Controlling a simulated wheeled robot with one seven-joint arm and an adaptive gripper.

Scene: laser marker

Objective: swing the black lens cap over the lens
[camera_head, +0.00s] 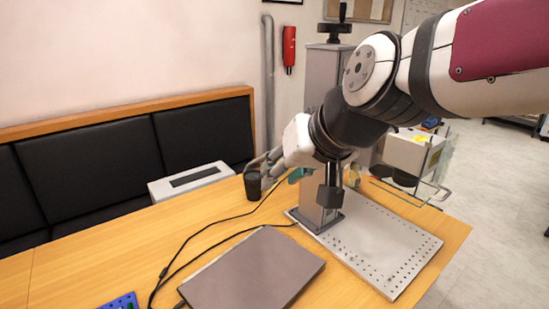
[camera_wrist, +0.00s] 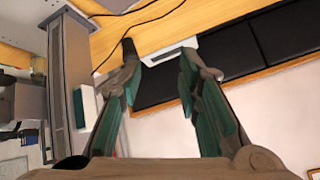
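The laser marker's white head (camera_head: 412,152) stands out to the right from its grey column (camera_head: 318,75), partly behind my arm. A dark round part (camera_head: 404,178) shows under the head; I cannot tell whether it is the lens or the black lens cap. My gripper (camera_head: 262,165) is left of the column, away from the head, and points left over the table. In the wrist view, its two fingers (camera_wrist: 158,58) are spread wide with nothing between them. The column (camera_wrist: 68,85) also shows at the left of the wrist view.
A black cup-like object (camera_head: 253,186) stands by the fingertips. A white box (camera_head: 190,181) with a dark slot is behind the table's edge. A perforated plate (camera_head: 385,248) lies under the marker. A closed laptop (camera_head: 255,270) and cables lie in front. A black padded bench runs behind.

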